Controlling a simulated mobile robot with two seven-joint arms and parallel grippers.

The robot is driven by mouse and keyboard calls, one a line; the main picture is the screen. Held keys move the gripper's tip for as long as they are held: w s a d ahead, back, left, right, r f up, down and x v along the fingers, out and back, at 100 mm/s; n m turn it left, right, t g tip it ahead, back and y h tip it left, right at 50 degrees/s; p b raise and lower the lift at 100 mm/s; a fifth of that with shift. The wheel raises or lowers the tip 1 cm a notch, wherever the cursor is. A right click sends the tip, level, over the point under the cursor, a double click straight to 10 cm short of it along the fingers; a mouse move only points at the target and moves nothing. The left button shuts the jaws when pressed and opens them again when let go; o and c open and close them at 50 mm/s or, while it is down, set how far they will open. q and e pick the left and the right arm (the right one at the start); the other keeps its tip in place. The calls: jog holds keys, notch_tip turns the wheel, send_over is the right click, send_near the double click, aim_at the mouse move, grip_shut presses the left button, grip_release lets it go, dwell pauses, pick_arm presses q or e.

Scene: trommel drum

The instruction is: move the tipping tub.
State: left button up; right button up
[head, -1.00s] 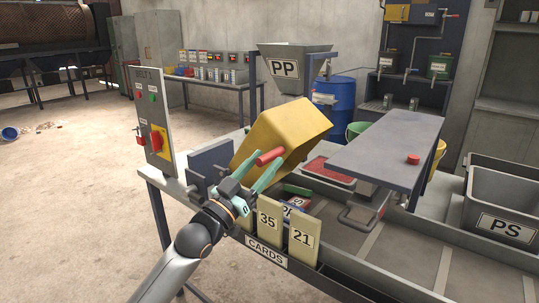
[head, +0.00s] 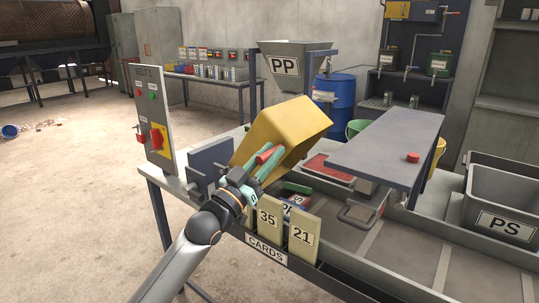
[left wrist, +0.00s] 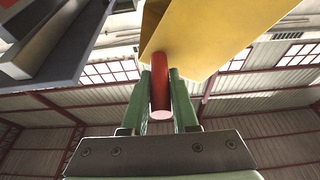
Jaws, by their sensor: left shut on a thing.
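My left gripper (head: 269,156) is shut on this handle, with one green finger on each side. In the left wrist view the tub (left wrist: 215,35) rises above the fingers, and the red handle (left wrist: 160,85) lies between them. The inside of the tub is mostly hidden. My right gripper is not in view.
Card holders marked 35 (head: 267,222) and 21 (head: 303,240) stand close to my left wrist. A control panel (head: 152,115) stands to the left. A grey raised plate (head: 385,150) and a PS bin (head: 505,205) lie to the right. A PP hopper (head: 290,65) stands behind.

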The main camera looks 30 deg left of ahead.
pick_arm(q)
grip_shut()
dwell(0.9)
